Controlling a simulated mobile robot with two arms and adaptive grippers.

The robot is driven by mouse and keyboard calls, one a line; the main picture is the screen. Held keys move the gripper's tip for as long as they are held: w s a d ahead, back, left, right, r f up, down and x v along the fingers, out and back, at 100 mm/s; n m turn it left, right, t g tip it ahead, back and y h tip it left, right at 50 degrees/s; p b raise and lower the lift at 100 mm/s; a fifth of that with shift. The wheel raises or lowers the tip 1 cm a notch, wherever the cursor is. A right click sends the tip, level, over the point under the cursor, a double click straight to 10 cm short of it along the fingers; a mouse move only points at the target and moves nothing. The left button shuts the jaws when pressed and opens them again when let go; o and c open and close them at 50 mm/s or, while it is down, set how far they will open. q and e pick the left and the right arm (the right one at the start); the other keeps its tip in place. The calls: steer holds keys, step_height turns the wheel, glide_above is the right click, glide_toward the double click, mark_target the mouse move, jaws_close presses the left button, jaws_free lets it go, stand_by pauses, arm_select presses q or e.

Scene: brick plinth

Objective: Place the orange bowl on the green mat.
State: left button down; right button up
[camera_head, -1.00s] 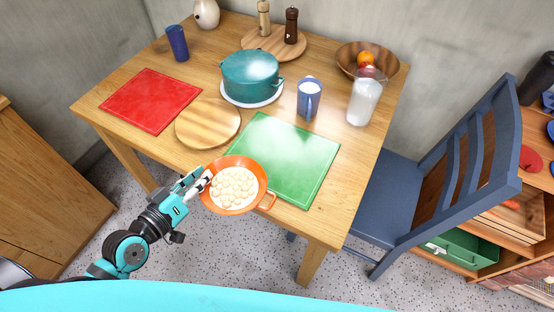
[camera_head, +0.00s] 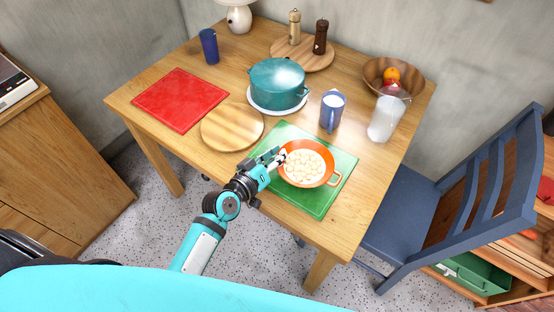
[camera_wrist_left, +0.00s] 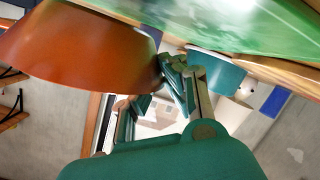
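The orange bowl (camera_head: 309,180), filled with pale round pieces, is over the green mat (camera_head: 318,204) in the head view. My left gripper (camera_head: 281,158) is shut on the bowl's left rim. In the left wrist view the bowl (camera_wrist_left: 80,50) fills the upper left, and the gripper (camera_wrist_left: 172,70) meets its edge. The green mat (camera_wrist_left: 240,25) shows there at the top, with a gap between it and the bowl. The bowl hides the middle of the mat in the head view. My right gripper is not in view.
A round wooden board (camera_head: 232,127) lies left of the mat. A teal pot (camera_head: 277,84), a blue mug (camera_head: 332,110) and a glass jug (camera_head: 386,118) stand behind it. A red mat (camera_head: 180,100) lies far left. A blue chair (camera_head: 430,215) stands at the right.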

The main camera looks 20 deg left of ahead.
arm_select(q)
step_height(320, 180, down, 2)
steer(key=shift+f, duration=0.15)
steer(key=c, duration=1.5)
jaws_free()
steer(key=b+v, duration=0.1)
steer(key=v, duration=1.1)
